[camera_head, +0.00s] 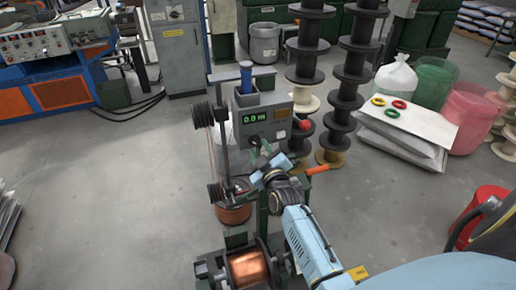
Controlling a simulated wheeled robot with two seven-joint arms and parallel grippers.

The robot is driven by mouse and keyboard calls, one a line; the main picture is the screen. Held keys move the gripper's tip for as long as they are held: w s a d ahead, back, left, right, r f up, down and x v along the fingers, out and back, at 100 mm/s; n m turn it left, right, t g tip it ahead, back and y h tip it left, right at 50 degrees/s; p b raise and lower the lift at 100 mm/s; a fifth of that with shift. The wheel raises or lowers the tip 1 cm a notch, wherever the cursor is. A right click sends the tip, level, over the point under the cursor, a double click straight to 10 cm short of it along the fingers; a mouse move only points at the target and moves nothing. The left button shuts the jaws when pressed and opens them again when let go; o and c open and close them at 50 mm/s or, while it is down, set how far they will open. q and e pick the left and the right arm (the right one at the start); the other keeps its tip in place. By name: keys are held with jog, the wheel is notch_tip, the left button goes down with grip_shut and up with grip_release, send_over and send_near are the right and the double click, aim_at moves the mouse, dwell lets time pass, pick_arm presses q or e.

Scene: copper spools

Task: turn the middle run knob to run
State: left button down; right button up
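A grey-green control box (285,129) with a lit green display (255,117) stands near the centre of the head view. A small dark knob (254,140) shows below the display, right by my gripper. Which way the knob points is too small to tell. My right arm reaches up from the lower right. My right gripper (264,151) is at the lower front of the box, at or just below the knob. I cannot tell whether it touches the knob or whether its fingers are open or shut. My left gripper is not in view.
A red button (305,125) sticks out at the box's right side. A copper spool (249,269) sits low in front, and an orange-handled lever (318,169) is right of the gripper. Stacked dark spools (350,85) stand behind. Open floor lies to the left.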

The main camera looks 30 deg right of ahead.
jog(key=shift+x, duration=0.95)
grip_shut()
